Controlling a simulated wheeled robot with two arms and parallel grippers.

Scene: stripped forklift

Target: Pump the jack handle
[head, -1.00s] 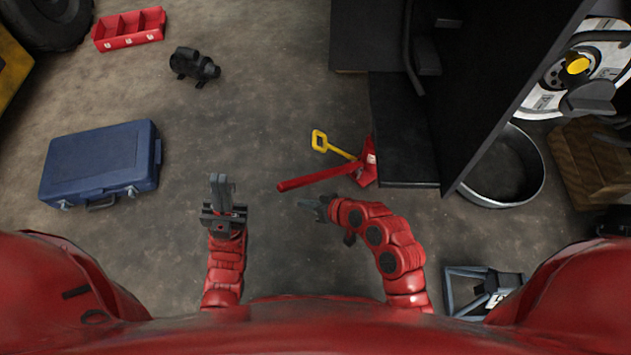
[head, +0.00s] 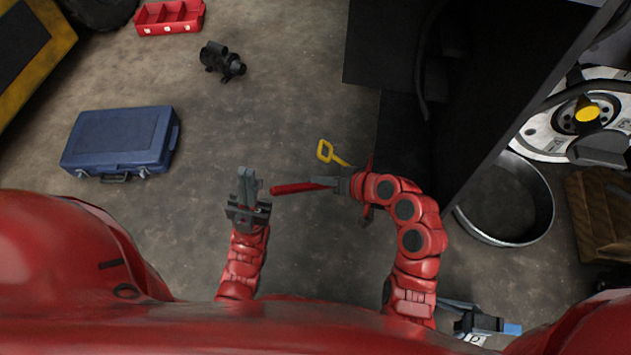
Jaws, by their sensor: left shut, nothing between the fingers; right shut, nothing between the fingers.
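The red jack handle (head: 292,188) points left from the jack, low beside the dark forklift body. A yellow loop grip (head: 326,152) sticks out behind it. The red jack body (head: 369,165) is mostly hidden behind my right arm. My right gripper (head: 332,183) is shut and overlaps the right part of the handle in the picture; I cannot tell whether it touches it. Nothing is between its fingers. My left gripper (head: 247,179) is shut and empty, pointing away from me, just left of the handle's free end and apart from it.
The dark forklift body (head: 480,100) blocks the right side. A round metal pan (head: 510,205) lies right of it. A blue case (head: 120,140), a black motor-like part (head: 222,60) and a red tray (head: 170,17) lie to the left. Floor between case and handle is clear.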

